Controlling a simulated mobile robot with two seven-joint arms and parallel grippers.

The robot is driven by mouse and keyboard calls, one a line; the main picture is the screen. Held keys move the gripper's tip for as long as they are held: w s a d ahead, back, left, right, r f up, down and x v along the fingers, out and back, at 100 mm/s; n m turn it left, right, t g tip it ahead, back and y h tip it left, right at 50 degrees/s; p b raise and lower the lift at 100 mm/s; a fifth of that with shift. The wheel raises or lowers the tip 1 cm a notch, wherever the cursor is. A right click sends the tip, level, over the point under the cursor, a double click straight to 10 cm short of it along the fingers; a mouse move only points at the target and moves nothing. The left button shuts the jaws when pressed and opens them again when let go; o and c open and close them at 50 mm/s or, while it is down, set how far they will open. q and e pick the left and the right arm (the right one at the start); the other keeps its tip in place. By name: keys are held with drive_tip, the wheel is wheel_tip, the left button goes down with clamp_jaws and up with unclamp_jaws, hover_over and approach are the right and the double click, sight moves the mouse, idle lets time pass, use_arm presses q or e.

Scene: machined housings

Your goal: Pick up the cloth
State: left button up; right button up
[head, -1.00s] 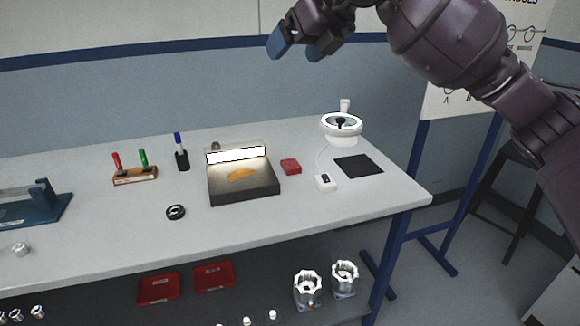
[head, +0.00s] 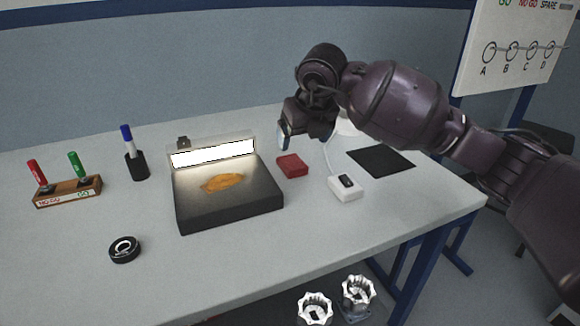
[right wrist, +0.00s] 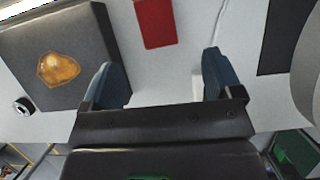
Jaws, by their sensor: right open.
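A small red rectangular piece (head: 292,166), which looks like the folded cloth, lies flat on the grey bench. It lies just right of a black lit tray. In the right wrist view the red cloth (right wrist: 155,22) lies beyond the fingertips, at the top between their lines. My right gripper (head: 303,136) is above the bench near the red cloth, apart from it. In the right wrist view its two blue fingers (right wrist: 160,72) are spread with nothing between them. My left gripper is not in view.
The black tray (head: 228,215) holds an orange lump (head: 222,183). A white switch box (head: 346,188) with a cable and a black mat (head: 381,162) lie right of the cloth. A white round lamp (head: 347,127) is partly hidden behind my arm.

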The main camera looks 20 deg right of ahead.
sight(293, 162)
drive_tip(key=x, duration=0.4)
drive_tip(key=shift+s+b, duration=0.15)
drive_tip(key=shift+b, duration=0.2)
drive_tip(key=shift+w+f, duration=0.2)
drive_tip(key=shift+w, duration=0.05)
drive_tip(key=shift+w+f+b, duration=0.1)
drive_tip(key=shift+f+b, duration=0.15)
drive_tip(key=shift+b, duration=0.05)
drive_tip(key=x, duration=0.1)
drive_tip(key=b+x, duration=0.1)
drive_tip(key=shift+w+a+f, duration=0.2)
drive_tip(key=shift+a+f, duration=0.1)
drive_tip(key=shift+b+x, duration=0.45)
drive_tip(key=shift+x, duration=0.5)
drive_tip(key=shift+r, duration=0.25)
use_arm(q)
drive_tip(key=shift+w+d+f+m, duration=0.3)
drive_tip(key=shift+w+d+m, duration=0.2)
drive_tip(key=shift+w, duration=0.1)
use_arm(e)
drive_tip(key=c, duration=1)
drive_tip(key=shift+r, duration=0.1)
